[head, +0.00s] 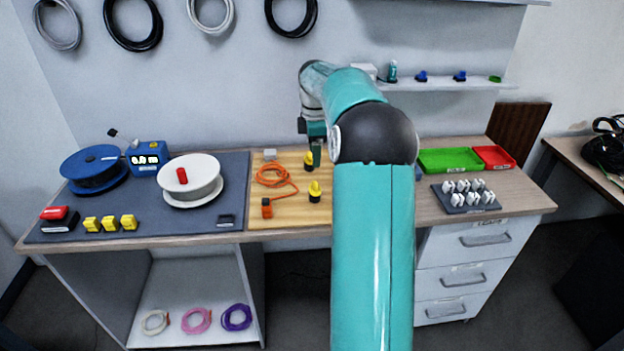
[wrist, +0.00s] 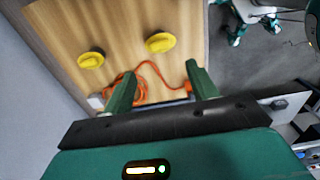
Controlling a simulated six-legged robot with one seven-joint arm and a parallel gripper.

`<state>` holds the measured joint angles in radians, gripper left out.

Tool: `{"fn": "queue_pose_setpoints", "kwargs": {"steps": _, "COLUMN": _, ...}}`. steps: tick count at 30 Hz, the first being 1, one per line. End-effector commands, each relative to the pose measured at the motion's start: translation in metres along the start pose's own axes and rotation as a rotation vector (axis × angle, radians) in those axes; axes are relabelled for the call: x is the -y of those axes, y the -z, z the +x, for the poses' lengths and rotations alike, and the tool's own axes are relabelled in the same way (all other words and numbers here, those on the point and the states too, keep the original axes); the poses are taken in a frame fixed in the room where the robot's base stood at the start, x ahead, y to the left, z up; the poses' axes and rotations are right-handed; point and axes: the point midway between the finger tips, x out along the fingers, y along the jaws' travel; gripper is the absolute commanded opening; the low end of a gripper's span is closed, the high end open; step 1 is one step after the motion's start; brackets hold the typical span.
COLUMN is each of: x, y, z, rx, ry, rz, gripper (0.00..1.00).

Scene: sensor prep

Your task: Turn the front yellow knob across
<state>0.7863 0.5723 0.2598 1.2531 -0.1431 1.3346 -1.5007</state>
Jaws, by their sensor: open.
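The front yellow knob (head: 314,191) stands on a black base on the wooden board (head: 290,217). In the wrist view it is the right one of two knobs (wrist: 160,43), ahead of my fingertips and apart from them. The back yellow knob (head: 309,162) also shows in the wrist view (wrist: 90,60). My gripper (head: 316,154) is above the back part of the board, close beside the back knob in the head view. In the wrist view its green fingers (wrist: 162,82) are wide apart with nothing gripped. I cannot tell the exact angle of the front knob's grip.
An orange cable (head: 275,178) with an orange plug (head: 267,208) lies left of the knobs. A grey block (head: 270,154) sits behind it. A white spool (head: 191,182) stands further left. My arm hides the board's right part. A green tray (head: 449,160) is at the right.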

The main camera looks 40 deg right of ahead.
Motion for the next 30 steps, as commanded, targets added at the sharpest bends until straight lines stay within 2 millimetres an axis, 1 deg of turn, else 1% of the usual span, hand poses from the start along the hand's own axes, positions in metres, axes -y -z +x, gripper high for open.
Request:
{"fn": "queue_pose_setpoints", "kwargs": {"steps": 1, "x": 0.001, "y": -0.001, "z": 0.010, "rx": 0.000, "ry": 0.003, "rz": 0.002, "gripper": 0.58}}
{"fn": "queue_pose_setpoints", "kwargs": {"steps": 9, "x": 0.000, "y": 0.001, "z": 0.064, "rx": 0.000, "ry": 0.003, "rz": -0.001, "gripper": 0.58}}
{"fn": "queue_pose_setpoints", "kwargs": {"steps": 12, "x": -0.001, "y": 0.001, "z": 0.082, "rx": 0.000, "ry": 0.003, "rz": -0.002, "gripper": 0.58}}
{"fn": "queue_pose_setpoints", "kwargs": {"steps": 15, "x": -0.002, "y": 0.002, "z": 0.094, "rx": 0.000, "ry": 0.001, "rz": -0.002, "gripper": 0.58}}
{"fn": "queue_pose_setpoints", "kwargs": {"steps": 20, "x": -0.004, "y": 0.002, "z": 0.103, "rx": 0.000, "ry": -0.001, "rz": -0.003, "gripper": 0.58}}
{"fn": "queue_pose_setpoints", "kwargs": {"steps": 27, "x": -0.004, "y": 0.002, "z": 0.104, "rx": 0.000, "ry": -0.001, "rz": -0.003, "gripper": 0.58}}
{"fn": "queue_pose_setpoints", "kwargs": {"steps": 28, "x": -0.004, "y": 0.002, "z": 0.104, "rx": 0.000, "ry": -0.001, "rz": -0.003, "gripper": 0.54}}
{"fn": "queue_pose_setpoints", "kwargs": {"steps": 30, "x": -0.004, "y": 0.002, "z": 0.104, "rx": 0.000, "ry": -0.001, "rz": -0.003, "gripper": 0.41}}
